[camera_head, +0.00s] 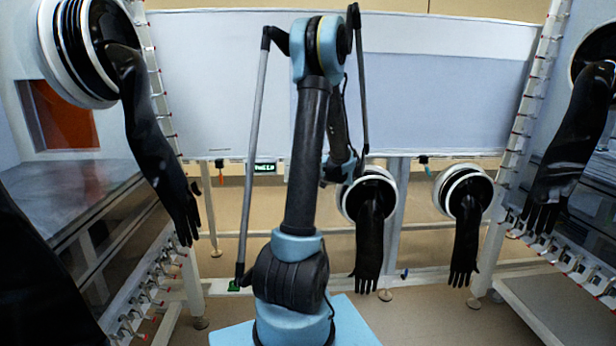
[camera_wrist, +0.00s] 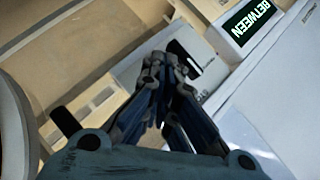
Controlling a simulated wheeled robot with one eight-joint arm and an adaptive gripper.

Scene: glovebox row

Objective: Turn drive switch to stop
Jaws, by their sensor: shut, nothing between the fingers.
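My gripper (camera_wrist: 165,65) shows in the wrist view with its fingers together and empty. Its tips are over a pale plate with a dark marking (camera_wrist: 187,58), just below a lit display (camera_wrist: 248,22) that reads BETWEEN. I cannot make out the drive switch; the fingers cover part of the plate. I cannot tell whether the tips touch it. In the head view my arm reaches to the back panel, and its end is small and partly hidden behind the arm link.
Black gloves hang from round ports at left (camera_head: 155,150), centre (camera_head: 369,240), right of centre (camera_head: 465,240) and far right (camera_head: 575,140). A small lit display (camera_head: 264,168) sits under the white panel (camera_head: 220,80). Racks with rows of fittings stand on both sides.

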